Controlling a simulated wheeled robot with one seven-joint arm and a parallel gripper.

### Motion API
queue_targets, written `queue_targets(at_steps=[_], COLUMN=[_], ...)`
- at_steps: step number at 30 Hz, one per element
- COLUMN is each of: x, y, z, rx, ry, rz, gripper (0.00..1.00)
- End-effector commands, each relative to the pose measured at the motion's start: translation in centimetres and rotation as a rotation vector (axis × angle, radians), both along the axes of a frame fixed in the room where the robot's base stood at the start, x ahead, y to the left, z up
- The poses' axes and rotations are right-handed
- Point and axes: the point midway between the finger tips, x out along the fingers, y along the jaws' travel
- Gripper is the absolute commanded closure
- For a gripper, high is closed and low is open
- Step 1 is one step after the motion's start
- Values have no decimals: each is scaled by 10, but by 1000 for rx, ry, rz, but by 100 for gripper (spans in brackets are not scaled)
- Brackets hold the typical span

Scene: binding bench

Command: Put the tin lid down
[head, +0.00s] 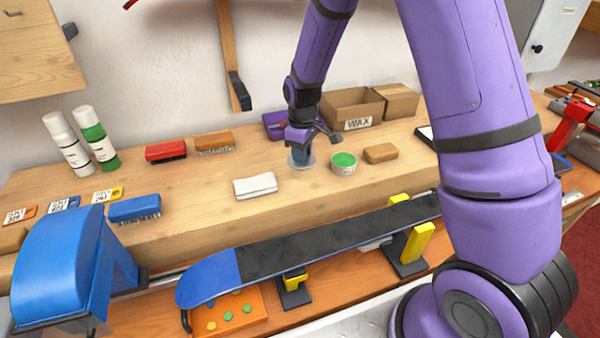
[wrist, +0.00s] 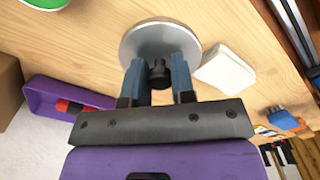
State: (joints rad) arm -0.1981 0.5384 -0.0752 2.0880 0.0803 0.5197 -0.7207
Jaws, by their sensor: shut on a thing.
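The tin lid (wrist: 150,38) is a round silver disc with a dark knob (wrist: 159,72) in the wrist view. My gripper (wrist: 160,85) is shut on that knob, with one blue finger on each side. In the head view the lid (head: 301,163) is just under my gripper (head: 301,155), at or close above the wooden bench top; I cannot tell whether it touches. An open tin with green contents (head: 344,162) stands just right of the lid, apart from it.
A white block (head: 255,186) lies front left of the lid and a tan block (head: 380,153) right of the tin. A wax box (head: 352,108) and a purple tray (head: 275,124) are behind. A snowboard or ski (head: 330,240) lies along the front.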

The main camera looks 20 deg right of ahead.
Motion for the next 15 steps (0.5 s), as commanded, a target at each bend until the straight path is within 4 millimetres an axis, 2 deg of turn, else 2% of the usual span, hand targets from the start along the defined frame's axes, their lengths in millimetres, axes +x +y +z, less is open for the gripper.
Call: queue_targets(at_steps=[3,11,15], x=[-1,-1,-1], y=[0,0,0], z=[-18,-37,-56], rx=[-1,-1,-1], ry=[3,2,3], rz=[2,0,1], gripper=[99,99,99])
